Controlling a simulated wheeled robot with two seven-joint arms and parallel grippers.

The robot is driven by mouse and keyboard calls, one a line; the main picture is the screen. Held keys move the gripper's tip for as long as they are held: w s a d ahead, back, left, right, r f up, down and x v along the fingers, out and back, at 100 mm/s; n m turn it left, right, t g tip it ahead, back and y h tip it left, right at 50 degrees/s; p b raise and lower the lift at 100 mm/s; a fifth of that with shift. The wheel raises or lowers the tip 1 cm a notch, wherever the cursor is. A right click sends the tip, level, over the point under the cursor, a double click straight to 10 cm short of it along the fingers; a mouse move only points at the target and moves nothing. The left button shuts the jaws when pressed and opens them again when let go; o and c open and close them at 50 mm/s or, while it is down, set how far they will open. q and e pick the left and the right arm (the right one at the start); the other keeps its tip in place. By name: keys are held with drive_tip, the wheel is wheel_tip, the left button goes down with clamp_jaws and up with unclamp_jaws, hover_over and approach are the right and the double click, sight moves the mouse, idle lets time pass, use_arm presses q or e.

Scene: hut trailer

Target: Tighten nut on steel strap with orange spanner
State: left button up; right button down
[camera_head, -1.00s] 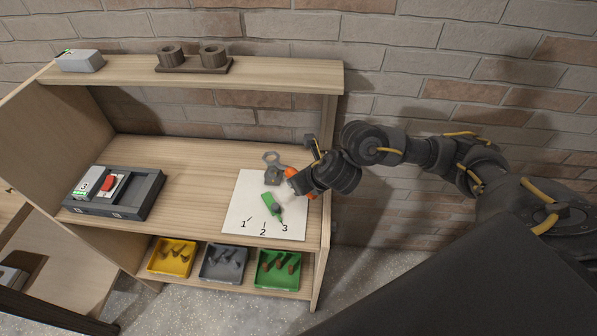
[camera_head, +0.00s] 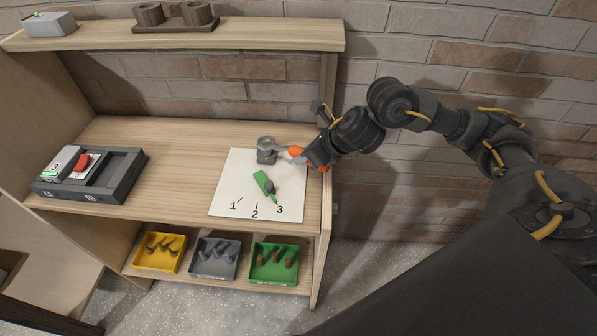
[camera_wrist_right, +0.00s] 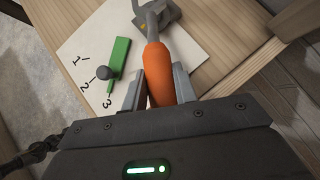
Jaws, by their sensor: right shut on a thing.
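My right gripper (camera_head: 307,156) is shut on the orange handle of the spanner (camera_head: 297,152) at the right side of the white sheet. In the right wrist view the orange handle (camera_wrist_right: 159,75) lies between the two fingers (camera_wrist_right: 155,92), its grey shaft pointing away. The spanner's grey head lies at the top of a small grey metal piece (camera_head: 266,157) at the sheet's far edge. I cannot tell whether the head sits around a nut; the nut and the strap are not clearly distinguishable. My left gripper is not in view.
The white sheet (camera_head: 235,180), marked 1, 2, 3, bears a green bar (camera_head: 262,184) with a dark knob. A grey device with a red button (camera_head: 82,161) stands left. Yellow, grey and green trays sit on the lower shelf. Bare wood lies between device and sheet.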

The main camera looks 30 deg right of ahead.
drive_tip(key=w+d+n+b, duration=0.1)
drive_tip(key=b, duration=0.1)
drive_tip(key=w+d+n+g+y+b, duration=0.1)
drive_tip(key=b, duration=0.1)
drive_tip(key=w+d+n+y+b, duration=0.1)
drive_tip(key=b, duration=0.1)
drive_tip(key=shift+d+f+n+g, duration=0.2)
drive_tip(key=shift+f+n+g, duration=0.1)
drive_tip(key=shift+f, duration=0.05)
drive_tip(key=w+d+n+g, duration=0.1)
drive_tip(key=w+d+n+y+b, duration=0.1)
drive_tip(key=n, duration=0.1)
drive_tip(key=shift+w+d+r+g+b, duration=0.1)
drive_tip(key=shift+w+r+g+b, duration=0.2)
drive_tip(key=shift+w+r+g, duration=0.1)
drive_tip(key=shift+w+d+n+g+y, duration=0.25)
drive_tip(key=shift+w+n+g+y, duration=0.15)
drive_tip(key=shift+w+n+g, duration=0.3)
drive_tip(key=shift+w+d+f+n, duration=0.1)
drive_tip(key=shift+w+n, duration=0.05)
drive_tip(key=shift+n, duration=0.15)
drive_tip(key=shift+f, duration=0.4)
drive_tip(key=shift+d+f, duration=0.1)
drive_tip(key=shift+d, duration=0.15)
drive_tip(key=shift+a+f, duration=0.1)
drive_tip(key=shift+a, duration=0.25)
drive_tip(key=shift+f+b, duration=0.15)
drive_tip(key=shift+b, duration=0.2)
